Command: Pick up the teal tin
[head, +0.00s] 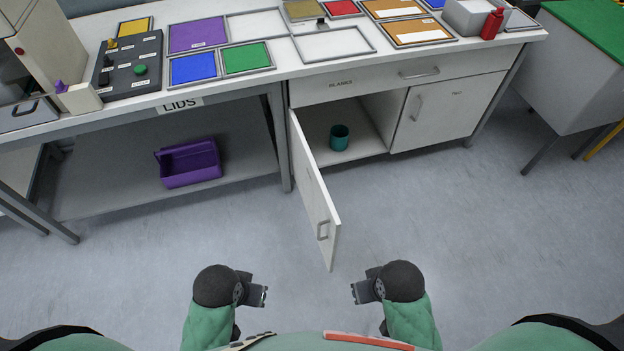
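The teal tin (339,138) stands upright on the floor of the cupboard (318,114) under the worktop. The cupboard's left door (313,200) is swung open toward me, so the tin is in plain view. My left gripper (265,295) and my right gripper (354,292) are low in front of my body, well short of the cupboard. They face each other with a gap between them. Nothing shows in either one. Their fingers are too small to tell whether they are open or shut.
The open door sticks out into the floor space left of the tin. The right cupboard door (430,117) and the drawer (411,75) are shut. A purple caddy (189,164) sits on the lower shelf at left. Floor right of the open door is clear.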

